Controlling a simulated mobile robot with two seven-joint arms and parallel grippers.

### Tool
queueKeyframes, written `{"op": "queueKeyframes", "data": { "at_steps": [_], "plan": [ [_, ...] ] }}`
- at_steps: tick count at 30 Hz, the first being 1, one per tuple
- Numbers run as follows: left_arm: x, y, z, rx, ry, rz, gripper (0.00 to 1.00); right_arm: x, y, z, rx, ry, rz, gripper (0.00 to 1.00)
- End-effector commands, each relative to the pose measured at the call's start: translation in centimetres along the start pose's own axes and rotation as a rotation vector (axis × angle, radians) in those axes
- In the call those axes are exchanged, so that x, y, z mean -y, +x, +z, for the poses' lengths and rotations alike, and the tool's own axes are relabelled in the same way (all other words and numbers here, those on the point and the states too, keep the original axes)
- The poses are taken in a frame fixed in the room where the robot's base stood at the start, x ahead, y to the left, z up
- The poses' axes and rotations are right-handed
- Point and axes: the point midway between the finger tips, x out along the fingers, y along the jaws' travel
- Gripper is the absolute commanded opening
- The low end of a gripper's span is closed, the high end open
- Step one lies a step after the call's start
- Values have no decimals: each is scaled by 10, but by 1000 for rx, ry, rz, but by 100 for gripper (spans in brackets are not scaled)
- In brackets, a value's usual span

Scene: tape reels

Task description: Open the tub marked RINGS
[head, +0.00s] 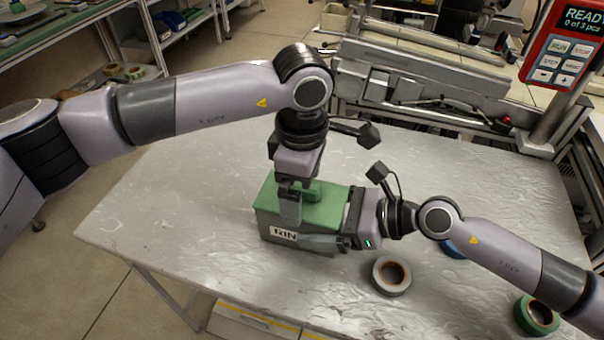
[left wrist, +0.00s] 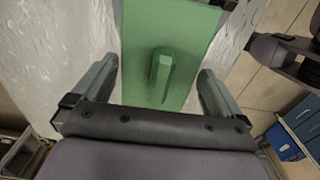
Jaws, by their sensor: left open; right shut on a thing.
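The grey tub (head: 290,243) stands on the metal table with its green lid (head: 268,203) on. The letters "RIN" show on its front label (head: 284,234); the rest is covered by my right gripper. My left gripper (head: 298,200) points down over the lid and is open. In the left wrist view its two fingers stand apart on either side of the lid's raised green handle (left wrist: 162,75), without visible contact. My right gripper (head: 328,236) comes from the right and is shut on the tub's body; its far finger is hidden.
A grey tape reel (head: 391,277) lies just right of the tub. A blue reel (head: 454,250) is partly hidden by my right arm, and a green reel (head: 537,315) lies near the right edge. A red control box (head: 565,45) reads "READY 0 of 3 pcs". The table's left part is clear.

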Motion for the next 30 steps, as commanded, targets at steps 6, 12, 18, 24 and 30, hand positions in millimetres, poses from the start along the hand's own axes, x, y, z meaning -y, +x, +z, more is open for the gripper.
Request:
{"op": "queueKeyframes", "data": {
  "at_steps": [6, 12, 18, 24, 30],
  "plan": [
    [0, 0, 0, 0, -1, 0, 97, 0, 0, 1, 2, 0, 0, 40],
    [0, 0, 0, 0, -1, 0, 57, 0, 0, 1, 2, -1, 0, 40],
    [0, -1, 0, 0, -1, 0, 57, 0, 0, 1, 1, 0, 0, 40],
    [0, -1, 0, 0, -1, 0, 57, 0, 0, 0, 1, 0, 0, 40],
    [0, -1, 0, -1, -1, 0, 57, 0, 0, 0, 1, 0, 0, 40]
  ]
}}
